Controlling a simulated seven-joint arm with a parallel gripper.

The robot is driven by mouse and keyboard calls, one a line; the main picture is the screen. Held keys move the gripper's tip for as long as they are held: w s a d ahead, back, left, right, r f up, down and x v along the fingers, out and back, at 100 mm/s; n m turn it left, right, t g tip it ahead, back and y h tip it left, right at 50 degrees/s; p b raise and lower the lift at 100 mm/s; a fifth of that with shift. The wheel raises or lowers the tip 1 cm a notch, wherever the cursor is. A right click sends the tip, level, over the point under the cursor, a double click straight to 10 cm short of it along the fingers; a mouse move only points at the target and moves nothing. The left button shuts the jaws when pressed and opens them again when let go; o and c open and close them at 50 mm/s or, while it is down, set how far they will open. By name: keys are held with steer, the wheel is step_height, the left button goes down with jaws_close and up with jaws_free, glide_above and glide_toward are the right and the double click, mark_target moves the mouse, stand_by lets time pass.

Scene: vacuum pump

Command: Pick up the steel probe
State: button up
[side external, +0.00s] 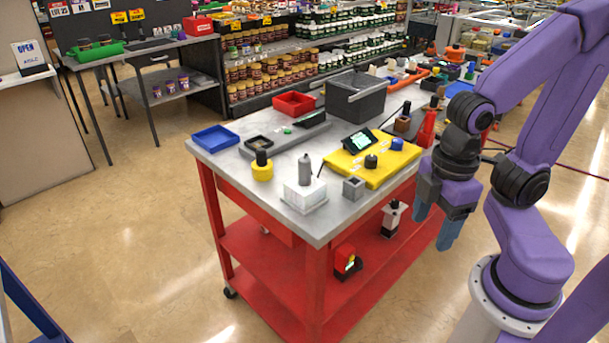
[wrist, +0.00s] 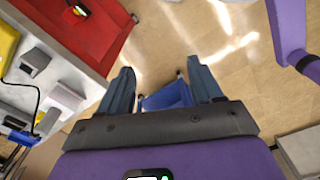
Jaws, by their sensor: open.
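A grey metallic cylinder with a narrow top (side external: 305,170) stands upright on a white block (side external: 304,195) near the table's front corner; it looks like the steel probe, though I cannot be sure. A thin dark rod or cable (side external: 321,170) shows just right of it. My gripper (side external: 433,226) is open and empty, pointing down off the right side of the table, well apart from the cylinder. In the wrist view, my gripper (wrist: 160,70) has its two fingers spread over the floor.
A yellow plate (side external: 376,173) with a small screen and knobs lies right of the cylinder. A grey square block (side external: 353,188), a yellow-and-black round part (side external: 262,167), a blue tray (side external: 214,138) and a dark bin (side external: 356,97) share the table. The red lower shelf (side external: 270,262) holds several items.

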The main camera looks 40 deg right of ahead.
steer(key=shift+c, duration=0.2)
steer(key=n+t+h, duration=0.7)
steer(key=n+t, duration=0.4)
steer(key=n, duration=0.6)
glide_toward(306, 167)
steer(key=x, duration=1.2)
steer(key=shift+s, duration=0.15)
steer(key=shift+t, duration=0.3)
steer(key=c, duration=1.1)
steer(key=shift+c, duration=0.2)
